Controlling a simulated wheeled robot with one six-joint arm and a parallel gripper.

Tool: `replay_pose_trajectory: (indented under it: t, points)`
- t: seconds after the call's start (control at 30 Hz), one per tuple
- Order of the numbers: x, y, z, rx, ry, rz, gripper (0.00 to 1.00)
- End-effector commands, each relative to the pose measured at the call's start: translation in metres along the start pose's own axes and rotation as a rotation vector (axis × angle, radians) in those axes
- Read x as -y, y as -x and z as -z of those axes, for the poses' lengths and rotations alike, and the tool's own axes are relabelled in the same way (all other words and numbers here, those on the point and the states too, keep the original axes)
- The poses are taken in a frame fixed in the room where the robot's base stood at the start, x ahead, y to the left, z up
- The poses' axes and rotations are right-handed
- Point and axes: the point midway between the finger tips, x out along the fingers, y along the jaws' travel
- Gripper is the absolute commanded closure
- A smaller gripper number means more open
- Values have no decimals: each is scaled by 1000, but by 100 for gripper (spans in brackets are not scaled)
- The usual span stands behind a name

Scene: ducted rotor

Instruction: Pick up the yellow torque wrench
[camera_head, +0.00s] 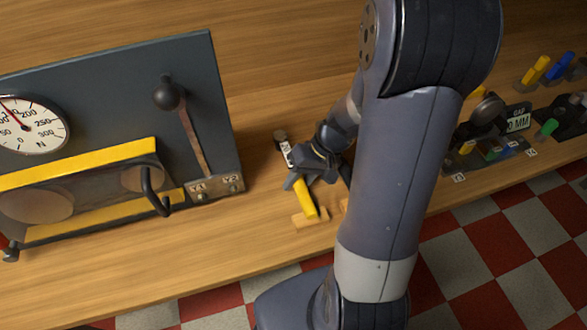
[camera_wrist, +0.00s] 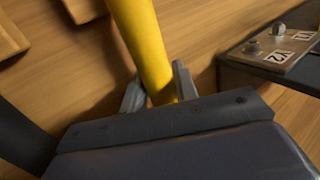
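The yellow torque wrench (camera_head: 306,199) lies slanted on the wooden bench, its yellow handle end at a small wooden rest (camera_head: 298,222). Its dark head and a white label show at the far end. My gripper (camera_head: 294,180) is at the middle of the wrench, partly covering it. In the wrist view the yellow handle (camera_wrist: 143,42) runs between the two fingers of my gripper (camera_wrist: 160,84), one on each side. The fingers are close to the handle; whether they press on it I cannot tell.
A dark panel (camera_head: 120,75) with a gauge, a lever and a yellow-edged frame stands left of the wrench. Its labelled block (camera_wrist: 275,50) shows close by in the wrist view. Racks with coloured-handled tools (camera_head: 535,70) stand at the right. Bare bench lies in front.

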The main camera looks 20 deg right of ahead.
Motion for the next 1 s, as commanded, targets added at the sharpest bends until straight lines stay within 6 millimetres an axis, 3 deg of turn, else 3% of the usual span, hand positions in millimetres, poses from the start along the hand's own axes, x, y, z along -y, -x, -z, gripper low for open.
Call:
replay_pose_trajectory:
  t: [0.33, 0.63, 1.0]
  points:
    - [0, 0, 0, 0, 0, 0, 100]
    - [2, 4, 1, -3, 2, 0, 100]
    - [33, 58, 2, -7, 5, -2, 100]
